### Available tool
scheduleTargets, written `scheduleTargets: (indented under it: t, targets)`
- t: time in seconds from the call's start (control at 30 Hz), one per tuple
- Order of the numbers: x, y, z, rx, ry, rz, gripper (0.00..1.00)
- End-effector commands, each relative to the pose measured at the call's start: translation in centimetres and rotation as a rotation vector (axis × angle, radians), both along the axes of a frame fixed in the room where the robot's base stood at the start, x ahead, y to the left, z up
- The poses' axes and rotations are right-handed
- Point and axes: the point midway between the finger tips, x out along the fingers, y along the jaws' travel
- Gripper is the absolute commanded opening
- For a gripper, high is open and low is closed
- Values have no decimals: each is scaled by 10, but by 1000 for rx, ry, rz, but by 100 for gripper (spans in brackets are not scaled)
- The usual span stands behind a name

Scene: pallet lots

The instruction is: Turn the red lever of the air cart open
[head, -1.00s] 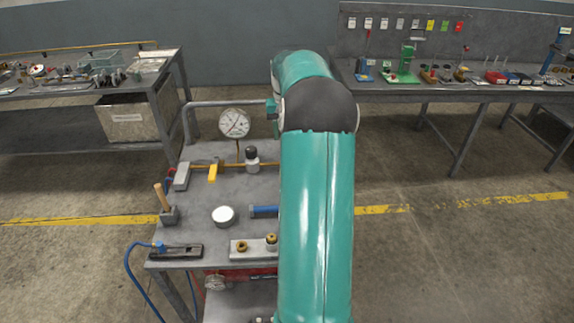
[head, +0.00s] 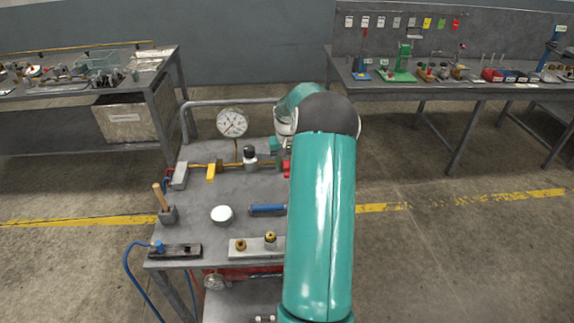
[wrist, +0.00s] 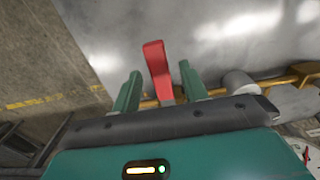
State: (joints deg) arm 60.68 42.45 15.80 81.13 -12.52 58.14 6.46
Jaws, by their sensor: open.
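The red lever (wrist: 157,68) shows in the wrist view, standing between the two open fingers of my gripper (wrist: 158,92). No contact with either finger is clear. In the head view only a small red part of the lever (head: 287,168) shows beside my arm, which hides the rest. The air cart (head: 190,228) is a grey-topped cart at centre left. A yellow pipe (head: 200,165) runs along its back. My gripper (head: 281,158) is partly visible at the cart's back right; its fingertips are hard to make out here.
A pressure gauge (head: 232,122) stands at the cart's back. A white round lid (head: 221,215), a blue-handled tool (head: 267,209) and a brass-fitting block (head: 256,247) lie on the top. Benches with tools stand at the back left (head: 100,85) and right (head: 470,95).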

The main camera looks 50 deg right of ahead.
Motion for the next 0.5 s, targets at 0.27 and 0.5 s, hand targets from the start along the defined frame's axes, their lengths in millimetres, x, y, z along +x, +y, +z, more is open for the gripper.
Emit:
scheduleTargets:
  t: [0.27,0.5]
  targets:
    - [0,0,-2,0,0,0,44]
    - [0,0,-2,0,0,-1,0]
